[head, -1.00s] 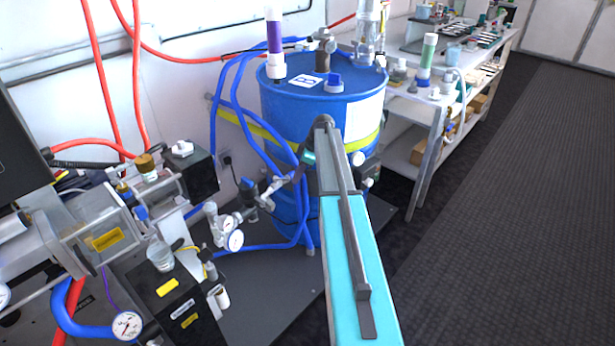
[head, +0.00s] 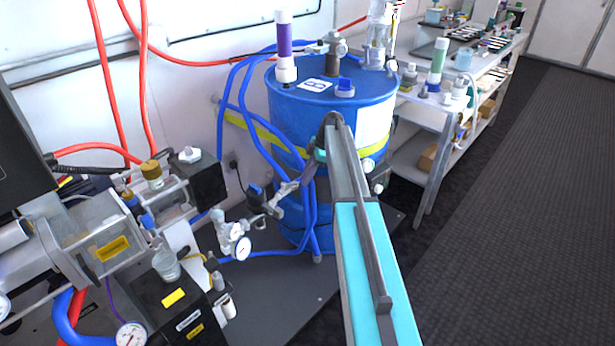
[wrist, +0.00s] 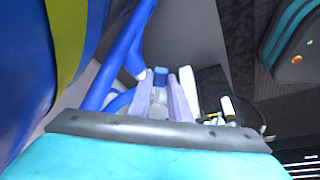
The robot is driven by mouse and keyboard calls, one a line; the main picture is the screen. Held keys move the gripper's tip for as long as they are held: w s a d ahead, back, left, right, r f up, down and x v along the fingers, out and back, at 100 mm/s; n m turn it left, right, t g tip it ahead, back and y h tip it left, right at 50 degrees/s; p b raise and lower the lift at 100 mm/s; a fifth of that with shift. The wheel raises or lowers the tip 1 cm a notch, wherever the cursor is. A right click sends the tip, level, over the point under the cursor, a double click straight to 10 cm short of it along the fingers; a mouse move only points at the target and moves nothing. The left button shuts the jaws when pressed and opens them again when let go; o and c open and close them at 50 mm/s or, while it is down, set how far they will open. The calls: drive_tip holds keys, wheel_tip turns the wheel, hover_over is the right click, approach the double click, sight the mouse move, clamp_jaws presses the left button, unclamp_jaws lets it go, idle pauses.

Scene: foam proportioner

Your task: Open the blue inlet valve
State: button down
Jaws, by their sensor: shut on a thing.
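The blue inlet valve (head: 256,196) is a small dark fitting with blue on it, in front of the big blue drum (head: 300,110), above two round gauges. My gripper (head: 282,195) reaches down to it from the right in the head view. In the wrist view, my two pale fingers (wrist: 167,95) stand either side of a narrow grey and blue part of the valve (wrist: 160,80). The gripper is shut on that part. The fingers hide some of it, and the valve's exact angle is hard to tell.
Blue hoses (head: 232,120) loop beside the drum and close to my gripper. Pump machinery (head: 100,235) with a clear cup (head: 166,264) fills the left. A workbench (head: 440,110) stands behind at the right. The dark floor (head: 500,210) at the right is clear.

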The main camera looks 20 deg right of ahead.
drive_tip(key=shift+w+d+r, duration=0.1)
drive_tip(key=shift+w+d, duration=0.05)
drive_tip(key=shift+d, duration=0.15)
drive_tip(key=c, duration=1.6)
unclamp_jaws()
drive_tip(key=shift+a, duration=0.1)
drive_tip(key=shift+c, duration=0.2)
drive_tip(key=shift+a, duration=0.15)
drive_tip(key=shift+r, duration=0.85)
drive_tip(key=shift+s+a+r+b, duration=0.15)
drive_tip(key=shift+s+r, duration=0.15)
drive_tip(key=shift+r, duration=0.15)
drive_tip(key=shift+s+r+b, duration=0.15)
drive_tip(key=shift+s+r, duration=0.15)
drive_tip(key=shift+r, duration=0.15)
drive_tip(key=s+a+r+b, duration=0.1)
drive_tip(key=s+a, duration=0.3)
drive_tip(key=s, duration=1)
drive_tip(key=shift+s+r, duration=0.15)
